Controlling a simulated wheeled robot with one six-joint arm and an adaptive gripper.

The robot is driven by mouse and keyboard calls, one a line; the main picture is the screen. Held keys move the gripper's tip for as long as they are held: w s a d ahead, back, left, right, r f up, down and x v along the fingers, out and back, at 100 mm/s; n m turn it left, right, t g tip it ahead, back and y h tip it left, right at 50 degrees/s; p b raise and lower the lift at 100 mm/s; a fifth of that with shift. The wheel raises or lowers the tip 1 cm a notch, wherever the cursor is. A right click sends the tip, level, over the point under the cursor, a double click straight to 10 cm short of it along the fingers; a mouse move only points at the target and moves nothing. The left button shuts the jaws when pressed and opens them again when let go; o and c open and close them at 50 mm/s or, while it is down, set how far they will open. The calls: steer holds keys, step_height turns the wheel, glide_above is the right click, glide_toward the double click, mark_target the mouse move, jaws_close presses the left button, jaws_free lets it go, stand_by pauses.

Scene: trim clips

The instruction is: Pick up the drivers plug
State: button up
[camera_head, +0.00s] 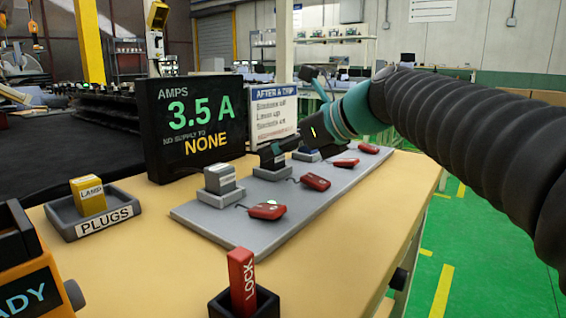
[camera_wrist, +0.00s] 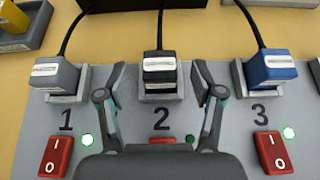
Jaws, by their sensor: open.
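Three plugs sit in numbered sockets on a grey board (camera_head: 215,215). In the wrist view a grey plug (camera_wrist: 55,72) is at 1, a black plug (camera_wrist: 160,66) at 2 and a blue plug (camera_wrist: 271,66) at 3, each with a cable running back. Their labels are too small to read, so I cannot tell which is the drivers plug. My gripper (camera_wrist: 160,74) is open, its fingers on either side of the black plug, with a gap at each side. In the head view my gripper (camera_head: 276,152) is at the second socket and partly hides that plug.
Red switches (camera_wrist: 55,155) stand in front of the sockets, with green lights beside them. A tray marked PLUGS (camera_head: 112,224) holds a yellow LAMP plug (camera_head: 89,196). A red LOCK piece (camera_head: 242,280) stands in a black holder. A display (camera_head: 195,125) reads 3.5 A, "no supply to none".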

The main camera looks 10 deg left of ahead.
steer(key=x, duration=0.2)
steer(key=shift+w+a+f, duration=0.1)
steer(key=shift+a, duration=0.2)
jaws_close()
